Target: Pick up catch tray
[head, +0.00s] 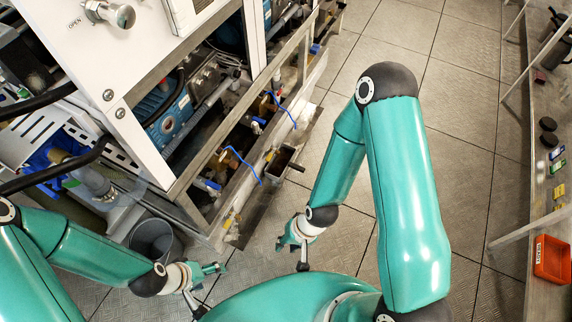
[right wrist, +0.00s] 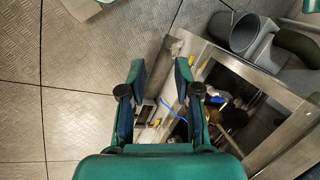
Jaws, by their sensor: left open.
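A small dark open-topped box with a short black handle, which looks like the catch tray (head: 279,161), sits at the outer side of the machine's lower frame. In the right wrist view a small dark box, likely the same tray (right wrist: 144,114), shows between my fingers, partly covered by the left one. My right gripper (head: 291,253) is open and empty, nearer to me than the tray and apart from it; its spread fingers also show in the right wrist view (right wrist: 160,70). My left gripper (head: 209,286) is open and empty at the lower left, near a grey bucket.
The white-panelled machine (head: 140,85) with its metal lower frame (head: 300,95) fills the left. Blue hoses (head: 244,164) hang over the frame. A grey bucket (head: 151,239) stands at its near corner. Tiled floor (head: 455,120) is open to the right, up to a bench with a red bin (head: 552,259).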

